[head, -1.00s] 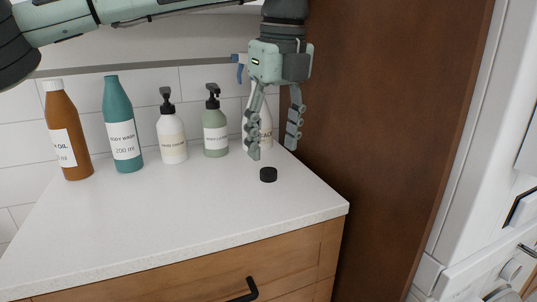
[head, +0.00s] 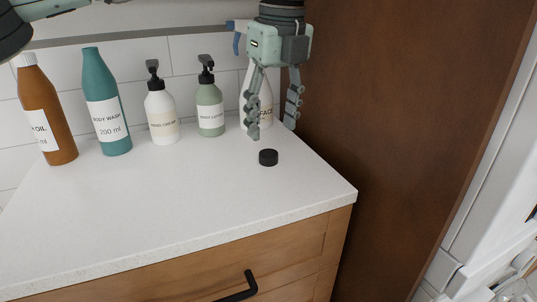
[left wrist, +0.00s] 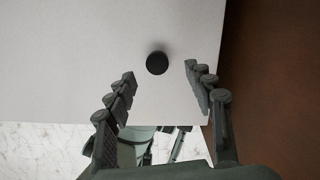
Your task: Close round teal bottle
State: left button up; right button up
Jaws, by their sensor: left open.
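The round teal bottle (head: 107,105), labelled body wash, stands upright at the left of the white counter in the head view. No separate cap shows on its top. A small round black cap (head: 268,157) lies on the counter to the right, and it also shows in the left wrist view (left wrist: 157,63). My left gripper (head: 271,131) is open and empty above the counter, pointing down close to the cap. In the left wrist view its fingertips (left wrist: 160,73) appear on either side of the cap, not touching it. My right gripper is not in view.
A brown bottle (head: 48,118) with a white top, a cream pump bottle (head: 161,118) and a green pump bottle (head: 210,115) stand along the tiled wall. A white bottle (head: 266,105) is partly hidden behind my left gripper. A brown panel (head: 390,120) borders the counter's right. The counter front is clear.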

aim_at(269, 153)
pick_arm(q)
jog(key=shift+a+f, duration=0.1)
jog(key=shift+f, duration=0.25)
jog(key=shift+a+f+p, duration=0.15)
jog(key=shift+f+p, duration=0.1)
jog(key=shift+f, duration=0.95)
jog(key=shift+a+f+p, duration=0.1)
jog(key=shift+f+p, duration=0.1)
jog(key=shift+f, duration=0.95)
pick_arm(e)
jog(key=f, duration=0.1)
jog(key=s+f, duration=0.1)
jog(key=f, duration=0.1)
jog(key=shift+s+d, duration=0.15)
pick_arm(q)
jog(key=shift+c, duration=0.3)
jog(key=c, duration=0.7)
